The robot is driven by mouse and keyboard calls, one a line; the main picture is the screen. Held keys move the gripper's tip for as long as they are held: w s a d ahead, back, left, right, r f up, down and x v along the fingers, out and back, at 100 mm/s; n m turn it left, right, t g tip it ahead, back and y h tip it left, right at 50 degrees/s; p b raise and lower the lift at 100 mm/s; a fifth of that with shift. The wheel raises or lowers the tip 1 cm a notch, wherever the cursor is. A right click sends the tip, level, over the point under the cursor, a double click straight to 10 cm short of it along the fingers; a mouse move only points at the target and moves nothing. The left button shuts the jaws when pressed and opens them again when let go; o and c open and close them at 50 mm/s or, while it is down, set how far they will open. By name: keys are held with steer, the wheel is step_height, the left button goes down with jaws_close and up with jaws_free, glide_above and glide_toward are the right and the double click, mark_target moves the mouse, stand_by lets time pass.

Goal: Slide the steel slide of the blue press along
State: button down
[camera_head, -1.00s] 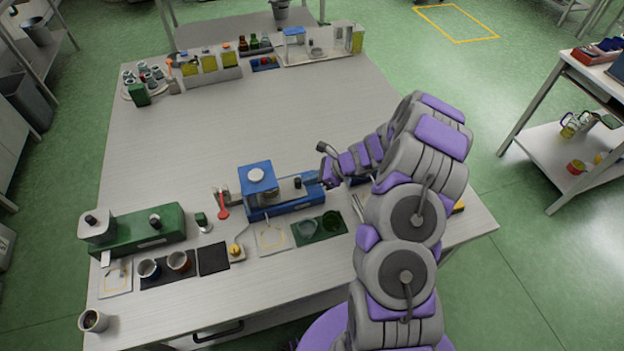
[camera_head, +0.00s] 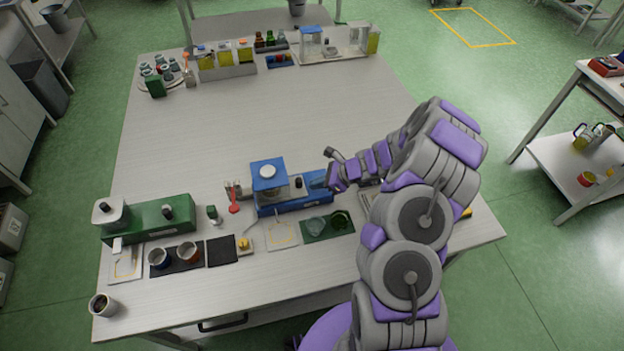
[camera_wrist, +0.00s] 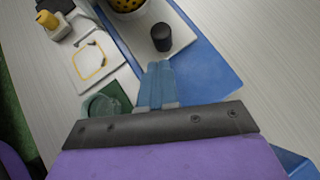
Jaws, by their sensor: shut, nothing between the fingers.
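The blue press (camera_head: 292,207) stands near the front of the bench, with a blue-topped housing (camera_head: 268,174) at its left end. Its steel slide (camera_wrist: 181,41) lies along the blue base and carries a black knob (camera_head: 298,183). The knob also shows in the wrist view (camera_wrist: 161,37). My gripper (camera_head: 318,180) is low over the press's right end, to the right of the knob. Its blue fingers (camera_wrist: 157,68) are shut and empty, with their tips at the slide's near end, just short of the knob. I cannot tell whether they touch the slide.
A green mat (camera_head: 327,228) with glass dishes and a white card (camera_head: 282,234) lie in front of the press. A green machine (camera_head: 150,219) stands farther left. The bench (camera_head: 260,110) behind the press is clear.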

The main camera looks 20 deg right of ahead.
steer(key=shift+w+d+f+p+v, duration=0.25)
steer(key=shift+d+f+p+v, duration=0.6)
steer(key=shift+v, duration=5.2)
steer(key=s+a+r+n+g+h, duration=0.1)
steer(key=s+a+r+n+g, duration=0.2)
steer(key=s+a+r+n, duration=0.45)
steer(key=s+a+r+n+g, duration=0.2)
steer(key=s+a+r+n, duration=0.35)
steer(key=a+r, duration=0.35)
steer(key=s+d+r+n+h, duration=0.1)
steer(key=s+r+n+h, duration=0.1)
steer(key=s, duration=0.5)
steer(key=s+d+r+n+h, duration=0.2)
steer(key=s+r+n+h, duration=0.1)
steer(key=s, duration=0.4)
steer(key=s+d+r+n+g+h, duration=0.1)
steer(key=s+d+r+n+h, duration=0.1)
steer(key=s+n, duration=0.3)
steer(key=s, duration=0.3)
steer(key=shift+r+b, duration=0.35)
